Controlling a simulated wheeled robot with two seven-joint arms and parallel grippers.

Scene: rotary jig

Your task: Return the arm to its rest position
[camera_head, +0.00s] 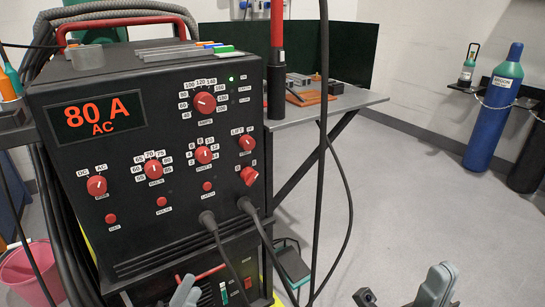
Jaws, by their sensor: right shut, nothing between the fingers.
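My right gripper (437,284) shows at the bottom edge, right of centre, as a grey piece over the bare floor. It is shut and empty, and touches nothing that I can see. A small grey part of my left gripper (185,291) shows at the bottom edge, in front of the lower part of the welding machine (130,235). Its fingers are mostly cut off, so I cannot tell whether it is open or shut. The machine has a dark front with red knobs, and its display (97,115) reads 80 A AC.
Black cables (268,250) hang from the machine's front, and another hangs beside it. A grey table (345,101) with tools stands behind. A blue gas cylinder (490,115) stands at the right wall, a pink bucket (30,275) at lower left. The floor at right is clear.

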